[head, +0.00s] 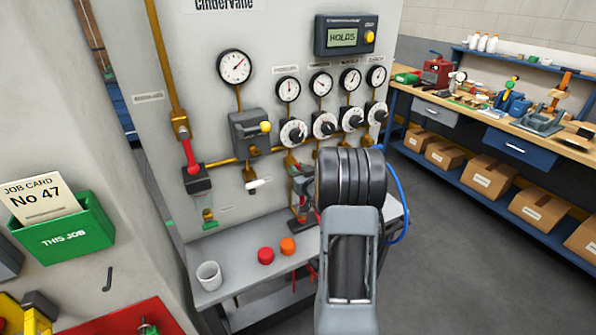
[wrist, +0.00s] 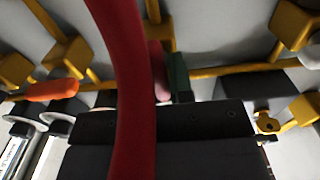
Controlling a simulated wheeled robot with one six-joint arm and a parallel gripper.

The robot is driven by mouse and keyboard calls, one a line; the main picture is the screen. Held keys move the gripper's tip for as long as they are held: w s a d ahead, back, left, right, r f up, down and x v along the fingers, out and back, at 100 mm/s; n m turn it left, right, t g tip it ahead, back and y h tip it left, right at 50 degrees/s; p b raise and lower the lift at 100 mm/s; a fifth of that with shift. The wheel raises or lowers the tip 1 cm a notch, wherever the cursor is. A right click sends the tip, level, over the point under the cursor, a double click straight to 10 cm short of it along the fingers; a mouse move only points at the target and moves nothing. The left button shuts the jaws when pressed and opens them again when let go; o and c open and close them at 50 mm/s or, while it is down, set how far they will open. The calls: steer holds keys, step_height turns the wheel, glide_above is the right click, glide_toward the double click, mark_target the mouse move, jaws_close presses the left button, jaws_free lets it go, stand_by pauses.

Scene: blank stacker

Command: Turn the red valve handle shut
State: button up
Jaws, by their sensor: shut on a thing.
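My gripper (head: 302,195) is low at the panel, right of the white lever, in the head view. Another red lever (head: 188,150) stands nearly upright on the left pipe, apart from my gripper.
The panel (head: 218,195) carries gauges, black-and-white knobs and brass pipes. An orange lever (wrist: 52,90) shows in the wrist view. A bench below holds a white cup (head: 208,275), a red cap (head: 265,256) and an orange cap (head: 288,245). Open floor lies to the right.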

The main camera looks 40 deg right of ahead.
jaws_close()
steer(key=m+b, duration=0.1)
steer(key=m, duration=0.3)
steer(key=shift+d, duration=0.15)
steer(key=m, duration=0.4)
steer(key=shift+d+f+m, duration=0.1)
steer(key=shift+m, duration=0.2)
steer(key=m+p, duration=0.1)
steer(key=m, duration=0.3)
steer(key=shift+m, duration=0.3)
steer(key=shift+d+f+m+p, duration=0.15)
steer(key=shift+m+p, duration=0.4)
steer(key=shift+m, duration=1.75)
steer(key=shift+f, duration=0.1)
steer(key=o, duration=0.7)
jaws_free()
steer(key=shift+o, duration=0.2)
